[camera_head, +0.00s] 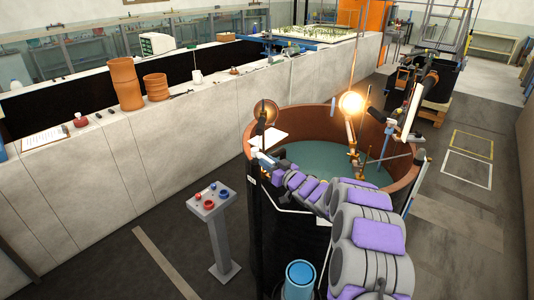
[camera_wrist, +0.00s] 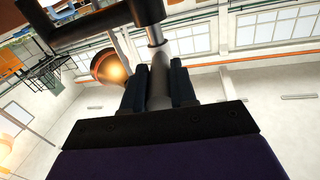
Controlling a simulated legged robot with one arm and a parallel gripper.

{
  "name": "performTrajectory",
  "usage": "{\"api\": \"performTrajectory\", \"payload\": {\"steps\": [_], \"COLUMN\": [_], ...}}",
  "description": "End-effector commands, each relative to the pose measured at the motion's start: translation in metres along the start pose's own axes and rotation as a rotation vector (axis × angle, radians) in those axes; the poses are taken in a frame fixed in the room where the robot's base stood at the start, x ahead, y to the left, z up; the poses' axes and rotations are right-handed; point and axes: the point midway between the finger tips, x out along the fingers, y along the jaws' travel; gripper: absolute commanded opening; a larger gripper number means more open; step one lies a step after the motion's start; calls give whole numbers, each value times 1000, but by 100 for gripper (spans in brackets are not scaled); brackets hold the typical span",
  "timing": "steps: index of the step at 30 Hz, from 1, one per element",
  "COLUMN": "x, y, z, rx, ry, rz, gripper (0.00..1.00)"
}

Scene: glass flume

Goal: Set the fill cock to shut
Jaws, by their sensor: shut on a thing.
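My gripper (camera_head: 258,160) is at the left rim of the round copper-coloured tank (camera_head: 402,172), at the end of my outstretched arm. In the wrist view, its two dark fingers (camera_wrist: 158,88) are closed on either side of a grey handle (camera_wrist: 160,70). The handle joins a shiny metal stem (camera_wrist: 154,36) that runs up to a dark pipe (camera_wrist: 90,27). This looks like the fill cock; its setting cannot be read. In the head view the handle is too small and covered by my gripper to make out.
The tank holds greenish water (camera_head: 325,160). A round copper lamp (camera_head: 265,112) stands just behind my gripper, and a lit lamp (camera_head: 351,104) stands farther right. A grey control pedestal (camera_head: 213,210) is left of the tank. A long pale wall (camera_head: 150,150) runs along the left.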

Motion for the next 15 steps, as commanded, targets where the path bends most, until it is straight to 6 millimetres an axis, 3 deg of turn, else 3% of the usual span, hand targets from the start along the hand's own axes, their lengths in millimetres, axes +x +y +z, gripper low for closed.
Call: {"api": "performTrajectory", "payload": {"steps": [15], "x": [1], "y": [8], "z": [-1], "rx": [-1], "ry": [-8], "rz": [-100], "gripper": [0]}}
